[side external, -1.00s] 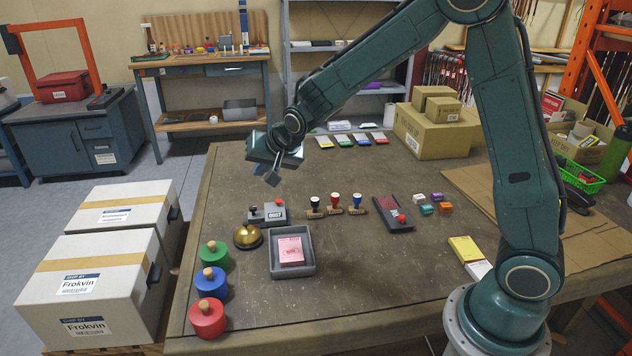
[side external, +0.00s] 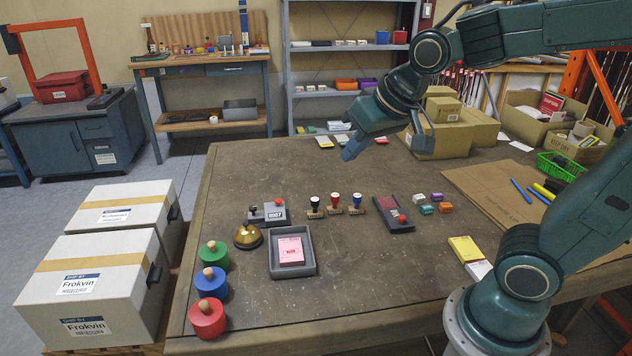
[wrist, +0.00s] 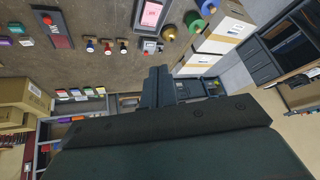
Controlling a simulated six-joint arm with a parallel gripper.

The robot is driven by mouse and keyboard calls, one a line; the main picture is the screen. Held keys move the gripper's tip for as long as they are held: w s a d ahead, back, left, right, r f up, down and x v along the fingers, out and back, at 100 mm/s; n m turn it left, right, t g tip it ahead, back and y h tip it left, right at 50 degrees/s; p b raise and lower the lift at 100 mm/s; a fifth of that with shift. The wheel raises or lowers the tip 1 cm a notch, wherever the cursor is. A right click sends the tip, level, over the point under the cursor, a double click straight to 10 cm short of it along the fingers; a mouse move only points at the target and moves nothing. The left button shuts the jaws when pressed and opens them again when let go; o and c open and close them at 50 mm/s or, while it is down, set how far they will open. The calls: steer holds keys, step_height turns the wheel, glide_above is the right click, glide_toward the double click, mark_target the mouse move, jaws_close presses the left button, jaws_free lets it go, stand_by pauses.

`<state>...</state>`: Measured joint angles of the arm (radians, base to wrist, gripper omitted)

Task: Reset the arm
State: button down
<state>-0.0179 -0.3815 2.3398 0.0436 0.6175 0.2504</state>
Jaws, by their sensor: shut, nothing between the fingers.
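My gripper (side external: 349,152) is raised above the back part of the table (side external: 270,170), apart from everything on it. Its fingers are together with nothing between them. In the wrist view the gripper (wrist: 158,72) points out over the table, its fingers close together. A pink card pack (side external: 291,251) lies in a grey tray (side external: 306,269) near the front of the table; the tray also shows in the wrist view (wrist: 142,28).
Stamps (side external: 335,203), a brass bell (side external: 247,236), a counter (side external: 270,215), an ink pad (side external: 388,213) and coloured lidded pots (side external: 213,254) stand on the table. Cardboard boxes (side external: 440,140) stand at the back right. The space around my gripper is clear.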

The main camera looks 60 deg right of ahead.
steer(key=s+n, duration=0.3)
steer(key=s, duration=0.9)
steer(key=shift+a+f+g, duration=0.2)
steer(key=shift+f+g, duration=0.15)
steer(key=shift+g, duration=0.05)
